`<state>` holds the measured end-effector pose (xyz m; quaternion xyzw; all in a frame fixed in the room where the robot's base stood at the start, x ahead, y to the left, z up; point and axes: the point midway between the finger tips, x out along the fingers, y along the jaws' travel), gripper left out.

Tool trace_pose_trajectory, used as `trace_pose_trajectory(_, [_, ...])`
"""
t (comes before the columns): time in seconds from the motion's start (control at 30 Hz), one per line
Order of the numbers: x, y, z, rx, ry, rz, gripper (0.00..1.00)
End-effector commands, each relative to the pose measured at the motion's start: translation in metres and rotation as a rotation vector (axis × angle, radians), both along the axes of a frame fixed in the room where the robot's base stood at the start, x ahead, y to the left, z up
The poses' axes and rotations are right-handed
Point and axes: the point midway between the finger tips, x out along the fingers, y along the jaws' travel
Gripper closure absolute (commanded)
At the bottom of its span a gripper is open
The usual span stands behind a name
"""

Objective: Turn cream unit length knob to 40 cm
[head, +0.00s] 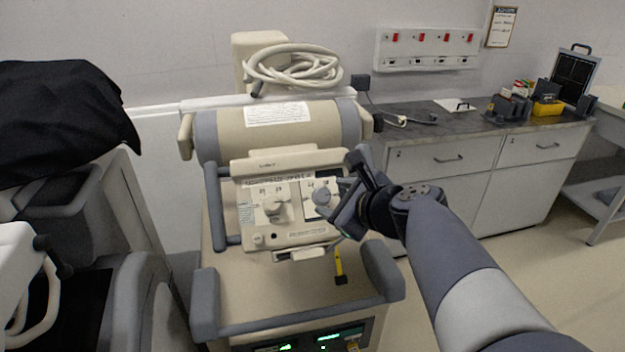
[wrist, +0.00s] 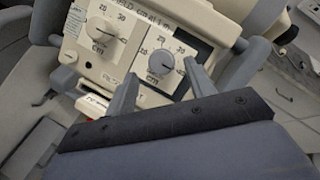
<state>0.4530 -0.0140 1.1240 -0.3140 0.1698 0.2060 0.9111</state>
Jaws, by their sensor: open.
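The cream unit's control panel (head: 290,235) faces me and carries two knobs. The cream left knob (head: 274,206) is clear of the gripper; it also shows in the wrist view (wrist: 102,30). The grey-blue right knob (head: 321,197) is close to my gripper (head: 338,206). In the wrist view, the grey knob (wrist: 160,62) lies just beyond and between the two spread fingertips (wrist: 160,78). My gripper is open and holds nothing; contact with the knob cannot be made out. Scale numbers and "cm" are printed around both knobs, but the exact settings and which is length are unclear.
A grey handle rail (head: 220,210) runs along the unit's left side. A yellow tag (head: 340,265) hangs below the panel. A coiled cable (head: 292,65) lies on top behind. A black-covered cart (head: 65,120) stands left, a counter (head: 440,125) right.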

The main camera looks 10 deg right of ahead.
Motion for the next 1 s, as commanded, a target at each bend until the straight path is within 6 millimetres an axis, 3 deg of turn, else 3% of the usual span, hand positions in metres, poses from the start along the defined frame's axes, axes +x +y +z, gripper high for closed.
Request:
trace_pose_trajectory(0.2, [-0.035, -0.012, 0.02, -0.002, -0.004, -0.006, 0.48])
trace_pose_trajectory(0.4, [-0.054, -0.018, 0.028, 0.0, -0.002, -0.004, 0.48])
trace_pose_trajectory(1.0, [-0.059, -0.018, 0.03, 0.001, 0.002, 0.001, 0.48])
